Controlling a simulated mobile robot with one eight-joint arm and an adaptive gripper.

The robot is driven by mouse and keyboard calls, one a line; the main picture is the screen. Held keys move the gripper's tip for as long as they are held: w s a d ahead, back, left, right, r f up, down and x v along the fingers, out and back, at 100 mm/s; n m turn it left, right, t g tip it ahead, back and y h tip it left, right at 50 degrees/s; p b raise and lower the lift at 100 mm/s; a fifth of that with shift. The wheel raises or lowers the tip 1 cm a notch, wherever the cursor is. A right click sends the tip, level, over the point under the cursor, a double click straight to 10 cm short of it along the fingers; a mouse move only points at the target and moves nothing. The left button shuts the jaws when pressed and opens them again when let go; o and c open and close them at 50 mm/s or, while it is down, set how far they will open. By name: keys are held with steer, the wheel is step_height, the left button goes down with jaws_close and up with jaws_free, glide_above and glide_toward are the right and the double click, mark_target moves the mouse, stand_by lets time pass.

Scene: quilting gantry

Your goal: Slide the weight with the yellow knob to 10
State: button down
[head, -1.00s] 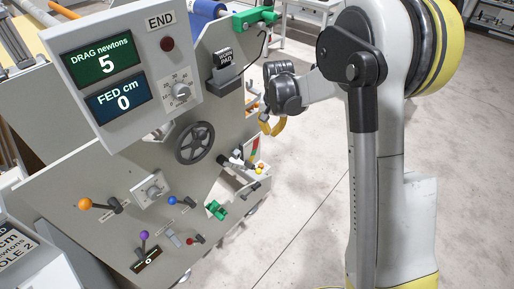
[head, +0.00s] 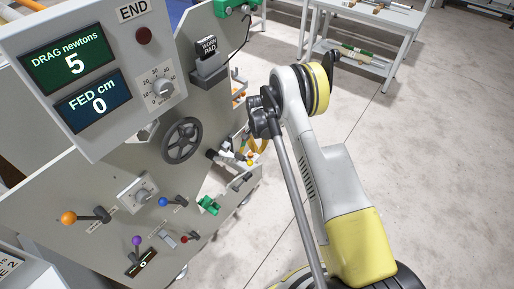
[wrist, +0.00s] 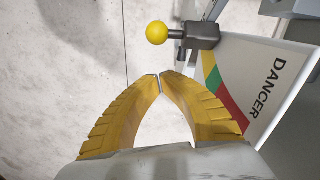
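The yellow knob (wrist: 156,33) stands out on a short stem from a dark grey block (wrist: 203,35), which seems to be the weight, in the wrist view. The knob is small beside the machine in the head view (head: 250,162). My gripper (wrist: 160,77) has two yellow, bowed fingers with their tips together and nothing between them. The tips are just short of the knob in the picture, apart from it. In the head view my gripper is partly hidden behind my arm. No scale mark reading 10 can be made out.
A white panel marked DANGER (wrist: 255,85) with coloured stripes lies right of my fingers. The machine's grey side plate (head: 100,180) carries a handwheel (head: 182,140) and several coloured-knob levers. The drag display (head: 70,60) reads 5. Open floor (head: 400,160) lies to the right.

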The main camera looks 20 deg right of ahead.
step_height(320, 180, down, 6)
steer(key=b, duration=0.3)
steer(key=s+a+r, duration=0.2)
steer(key=r, duration=0.1)
steer(key=shift+s, duration=0.2)
steer(key=s+a+r+p, duration=0.2)
steer(key=s+a+r, duration=0.1)
steer(key=r, duration=0.3)
steer(key=shift+a, duration=0.6)
